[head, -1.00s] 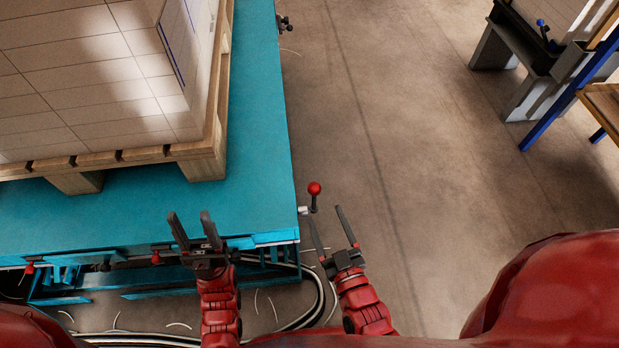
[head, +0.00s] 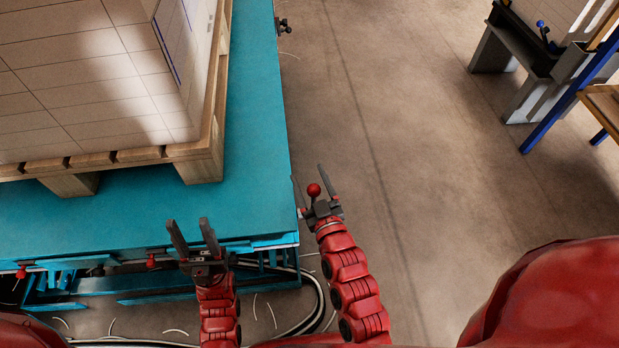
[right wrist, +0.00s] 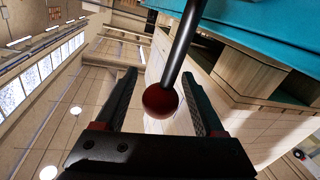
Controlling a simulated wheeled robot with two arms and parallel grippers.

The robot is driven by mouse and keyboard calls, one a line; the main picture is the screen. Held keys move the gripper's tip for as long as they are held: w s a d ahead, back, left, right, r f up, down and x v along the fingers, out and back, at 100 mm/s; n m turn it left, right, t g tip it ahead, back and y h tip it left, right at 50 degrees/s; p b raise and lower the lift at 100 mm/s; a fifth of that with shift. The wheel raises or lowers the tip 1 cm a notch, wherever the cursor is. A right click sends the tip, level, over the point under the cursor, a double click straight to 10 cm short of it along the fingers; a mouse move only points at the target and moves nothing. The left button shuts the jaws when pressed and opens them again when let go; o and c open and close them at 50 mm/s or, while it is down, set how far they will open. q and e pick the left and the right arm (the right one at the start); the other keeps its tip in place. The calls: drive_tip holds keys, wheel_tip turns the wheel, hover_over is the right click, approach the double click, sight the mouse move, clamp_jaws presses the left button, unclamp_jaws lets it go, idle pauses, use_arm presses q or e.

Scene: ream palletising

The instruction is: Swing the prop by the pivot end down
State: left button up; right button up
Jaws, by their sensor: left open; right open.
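A dark lever with a red ball knob (head: 314,190) stands at the near right corner of the turquoise lift table (head: 250,130). My right gripper (head: 308,174) is open around this knob. In the right wrist view the red knob (right wrist: 160,101) and its dark rod lie between the two fingers, with gaps showing on both sides. My left gripper (head: 188,222) is open and empty at the table's front edge. Red-tipped parts (head: 151,261) and (head: 22,271) show under that edge. I cannot tell which part is the prop; the space under the table is mostly hidden.
A wooden pallet (head: 203,168) with a tall load of wrapped reams (head: 90,80) stands on the table. Cables (head: 315,290) lie on the floor below. The floor to the right is clear up to a grey and blue workstation (head: 540,90).

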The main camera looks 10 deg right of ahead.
clamp_jaws()
idle(1.3)
